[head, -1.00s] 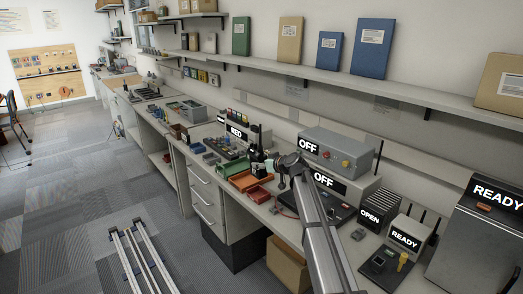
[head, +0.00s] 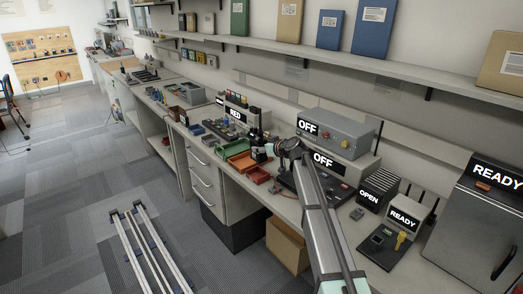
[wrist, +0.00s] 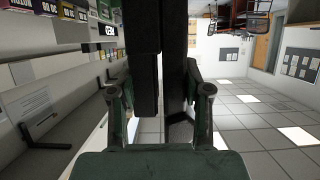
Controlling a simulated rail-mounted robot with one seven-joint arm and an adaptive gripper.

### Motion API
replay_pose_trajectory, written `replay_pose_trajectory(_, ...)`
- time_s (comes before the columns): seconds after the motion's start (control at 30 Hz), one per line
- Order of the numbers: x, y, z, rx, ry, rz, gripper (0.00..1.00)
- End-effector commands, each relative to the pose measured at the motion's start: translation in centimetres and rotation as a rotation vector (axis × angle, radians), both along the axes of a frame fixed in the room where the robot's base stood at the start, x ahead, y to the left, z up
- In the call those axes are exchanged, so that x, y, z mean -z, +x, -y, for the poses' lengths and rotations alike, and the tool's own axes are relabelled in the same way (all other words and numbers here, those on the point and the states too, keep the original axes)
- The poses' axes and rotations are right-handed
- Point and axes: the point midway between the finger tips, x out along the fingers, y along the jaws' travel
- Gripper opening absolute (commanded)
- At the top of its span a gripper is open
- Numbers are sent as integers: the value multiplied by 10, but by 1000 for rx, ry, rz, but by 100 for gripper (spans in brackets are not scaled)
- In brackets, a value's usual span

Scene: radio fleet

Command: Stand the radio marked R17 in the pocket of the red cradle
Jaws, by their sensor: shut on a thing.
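My gripper (wrist: 158,95) is shut on a black radio (wrist: 173,45), which fills the middle of the wrist view between the fingers. No mark shows on the radio's visible side, so I cannot read R17. In the head view my gripper (head: 259,151) is small and dark at the end of my arm, above the bench near the trays. The red cradle's pocket cannot be made out.
Green (head: 231,149), orange (head: 242,161) and red (head: 259,175) trays lie on the bench near my gripper. Grey boxes marked OFF (head: 340,133) stand to the right. A long shelf (head: 330,64) runs above the bench.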

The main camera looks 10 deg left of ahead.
Motion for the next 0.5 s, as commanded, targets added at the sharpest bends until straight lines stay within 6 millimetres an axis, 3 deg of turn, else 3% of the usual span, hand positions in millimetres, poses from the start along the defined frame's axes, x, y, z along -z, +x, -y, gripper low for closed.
replay_pose_trajectory(0.5, 46, 0, 0, 0, 2, 1, 0)
